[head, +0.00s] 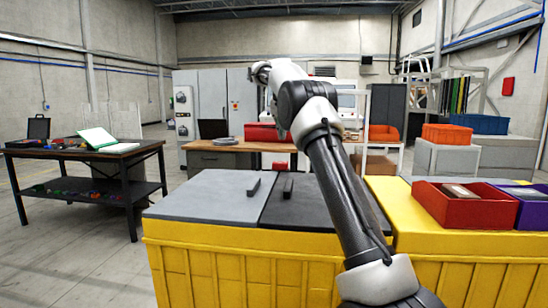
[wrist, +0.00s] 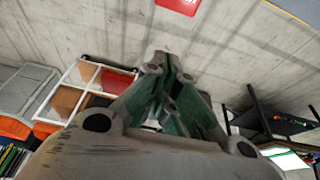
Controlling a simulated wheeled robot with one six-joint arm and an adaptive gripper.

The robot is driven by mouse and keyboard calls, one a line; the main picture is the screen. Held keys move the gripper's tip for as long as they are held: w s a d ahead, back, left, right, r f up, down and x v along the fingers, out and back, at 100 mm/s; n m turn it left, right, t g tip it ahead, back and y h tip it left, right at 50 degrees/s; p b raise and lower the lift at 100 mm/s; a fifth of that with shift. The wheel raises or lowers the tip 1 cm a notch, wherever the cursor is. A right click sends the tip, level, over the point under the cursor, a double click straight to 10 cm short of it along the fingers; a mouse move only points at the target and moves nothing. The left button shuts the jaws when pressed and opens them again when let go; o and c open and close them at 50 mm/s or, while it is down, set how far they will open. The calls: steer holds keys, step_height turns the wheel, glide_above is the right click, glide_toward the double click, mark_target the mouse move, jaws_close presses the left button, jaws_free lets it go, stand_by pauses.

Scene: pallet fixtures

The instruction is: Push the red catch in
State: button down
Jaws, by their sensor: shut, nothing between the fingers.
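A small red block (head: 281,162), which looks like the red catch, shows at the far edge of the yellow bin (head: 235,250), near the seam between its grey lid (head: 205,196) and black lid (head: 320,205). Its lower part is hidden behind the lids. My gripper (wrist: 168,62) is shut and empty in the wrist view. In the head view my arm reaches up above the bin, and the fingers cannot be made out there. The catch cannot be identified in the wrist view.
Both lids carry a short raised handle: one dark grey (head: 253,187), one black (head: 288,188). At right, a red crate (head: 462,210) and a purple crate (head: 525,213) stand on another yellow bin. A black table (head: 85,150) stands at left, with clear floor before it.

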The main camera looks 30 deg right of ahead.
mark_target(280, 166)
steer(key=shift+w, duration=0.15)
steer(key=shift+f, duration=0.15)
step_height(280, 166, down, 9)
steer(key=shift+s+a+f, duration=0.15)
steer(key=shift+s+a, duration=0.05)
steer(key=shift+s, duration=0.1)
stand_by(0.6)
